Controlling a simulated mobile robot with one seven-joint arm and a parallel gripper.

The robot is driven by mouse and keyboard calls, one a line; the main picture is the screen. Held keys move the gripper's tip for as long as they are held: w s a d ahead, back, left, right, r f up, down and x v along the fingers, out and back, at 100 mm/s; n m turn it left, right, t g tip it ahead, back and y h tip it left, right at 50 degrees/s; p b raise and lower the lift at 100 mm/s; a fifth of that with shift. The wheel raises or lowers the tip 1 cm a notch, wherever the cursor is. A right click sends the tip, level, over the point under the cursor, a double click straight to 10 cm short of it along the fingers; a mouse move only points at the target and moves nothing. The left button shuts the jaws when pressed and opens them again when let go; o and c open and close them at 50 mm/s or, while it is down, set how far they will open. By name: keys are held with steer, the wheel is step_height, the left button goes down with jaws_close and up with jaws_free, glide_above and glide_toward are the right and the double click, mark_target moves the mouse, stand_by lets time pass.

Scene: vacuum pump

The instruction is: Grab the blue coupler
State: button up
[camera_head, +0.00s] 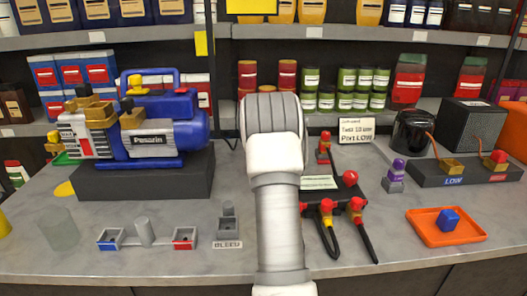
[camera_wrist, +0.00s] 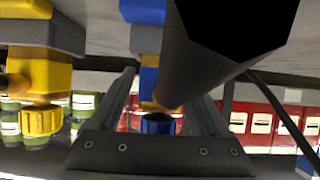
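In the wrist view my gripper (camera_wrist: 158,85) has its two dark fingers spread apart, and neither visibly clamps anything. A blue knob (camera_wrist: 155,124) with a brass-coloured band, which looks like the blue coupler, shows in the gap between them. A blue block (camera_wrist: 143,11) is above it in the picture; a thick black cylinder (camera_wrist: 230,28) covers part of this area. A yellow coupler (camera_wrist: 40,120) is at the left, outside the fingers. In the head view my arm hides the gripper and the blue coupler; the dark manifold (camera_head: 378,207) shows right of the arm.
Yellow fittings with red tops (camera_head: 326,206) and black hoses are on the manifold's front. A blue pump (camera_head: 165,135) stands on a dark block at the left. An orange tray (camera_head: 425,228) with a blue piece lies at the right.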

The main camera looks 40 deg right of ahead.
jaws_close()
steer(key=shift+r, duration=0.2)
